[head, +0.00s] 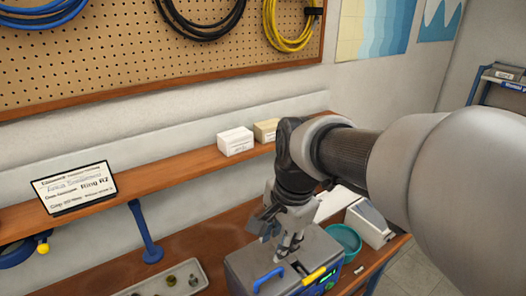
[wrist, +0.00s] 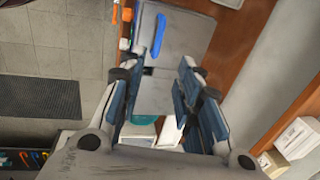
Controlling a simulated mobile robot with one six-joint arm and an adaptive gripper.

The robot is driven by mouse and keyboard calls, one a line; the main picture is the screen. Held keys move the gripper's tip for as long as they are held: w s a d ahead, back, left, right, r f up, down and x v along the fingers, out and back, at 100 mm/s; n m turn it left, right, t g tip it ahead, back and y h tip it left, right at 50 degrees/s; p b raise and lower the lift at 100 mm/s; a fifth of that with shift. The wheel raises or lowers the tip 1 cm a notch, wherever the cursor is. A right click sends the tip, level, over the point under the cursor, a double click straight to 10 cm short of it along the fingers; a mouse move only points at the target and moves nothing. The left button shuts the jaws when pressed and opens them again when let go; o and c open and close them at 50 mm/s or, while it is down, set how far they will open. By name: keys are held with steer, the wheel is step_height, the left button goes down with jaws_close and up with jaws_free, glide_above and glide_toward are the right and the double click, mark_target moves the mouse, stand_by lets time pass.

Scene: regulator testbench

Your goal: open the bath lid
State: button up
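The bath is a grey box (head: 240,270) on the bench at the bottom of the head view. Its flat grey lid (wrist: 185,45) carries a blue handle (head: 268,279), which also shows in the wrist view (wrist: 158,36) beyond my fingertips. My gripper (head: 281,250) is over the back part of the bath in the head view, pointing down. In the wrist view my gripper (wrist: 156,85) has its fingers spread apart with nothing held between them. The lid appears closed. Whether a fingertip touches the lid cannot be told.
A yellow bar (head: 314,276) lies at the bath's right side. A teal bowl (head: 343,240) and a white-grey device (head: 370,224) stand to its right. A tray (head: 165,281) with small fittings lies left.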

mark_target(268, 276)
steer(key=f+b, duration=0.1)
steer(key=f, duration=0.4)
steer(key=w+a+f+b, duration=0.1)
steer(key=f, duration=0.4)
steer(key=w+f+b, duration=0.1)
steer(key=f, duration=0.4)
steer(key=shift+w+a+f+b, duration=0.25)
steer(key=shift+a+f+b, duration=0.05)
steer(key=shift+b, duration=0.05)
steer(key=shift+c, duration=0.5)
jaws_close()
